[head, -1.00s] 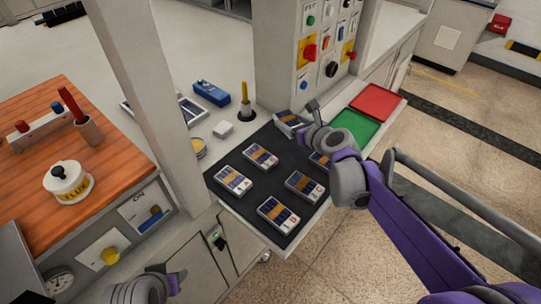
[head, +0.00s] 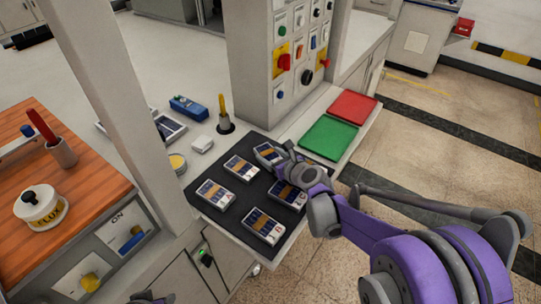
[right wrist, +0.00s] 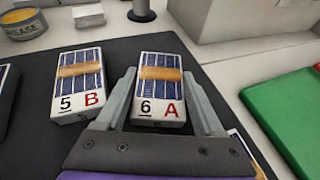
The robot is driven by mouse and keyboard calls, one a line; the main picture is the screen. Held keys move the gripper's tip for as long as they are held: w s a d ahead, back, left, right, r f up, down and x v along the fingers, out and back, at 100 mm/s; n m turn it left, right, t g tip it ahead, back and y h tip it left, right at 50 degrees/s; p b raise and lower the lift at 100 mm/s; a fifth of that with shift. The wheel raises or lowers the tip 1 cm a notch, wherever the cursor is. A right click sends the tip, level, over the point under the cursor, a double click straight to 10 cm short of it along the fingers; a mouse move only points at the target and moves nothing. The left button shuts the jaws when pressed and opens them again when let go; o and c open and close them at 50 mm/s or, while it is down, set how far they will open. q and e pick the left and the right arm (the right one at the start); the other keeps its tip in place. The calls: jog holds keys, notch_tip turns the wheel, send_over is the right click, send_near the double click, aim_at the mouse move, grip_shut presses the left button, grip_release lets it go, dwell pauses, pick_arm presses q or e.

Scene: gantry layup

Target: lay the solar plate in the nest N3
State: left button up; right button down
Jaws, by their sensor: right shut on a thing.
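My right gripper (head: 283,166) is at the back right of the dark mat (head: 232,220). It is shut on a solar plate (head: 267,152) with blue cells, a tan band and the marking 6 A; this plate also shows in the right wrist view (right wrist: 158,88) between the two fingers. The plate is low over the mat; I cannot tell whether it touches it. Plate 5 B (right wrist: 80,84) lies to its left, apart from it. No nest label N3 is readable. Only a sliver of my left gripper (head: 150,298) shows at the bottom edge.
Several other plates (head: 214,194) lie in rows on the mat. A green tray (head: 328,138) and a red tray (head: 352,106) are to the right. A control column (head: 262,75) rises behind. A yellow-handled tool (head: 223,112), a white block (head: 202,144) and a grease tin (head: 178,163) stand behind the mat.

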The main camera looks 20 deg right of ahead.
jog(key=shift+f, duration=0.2)
grip_release()
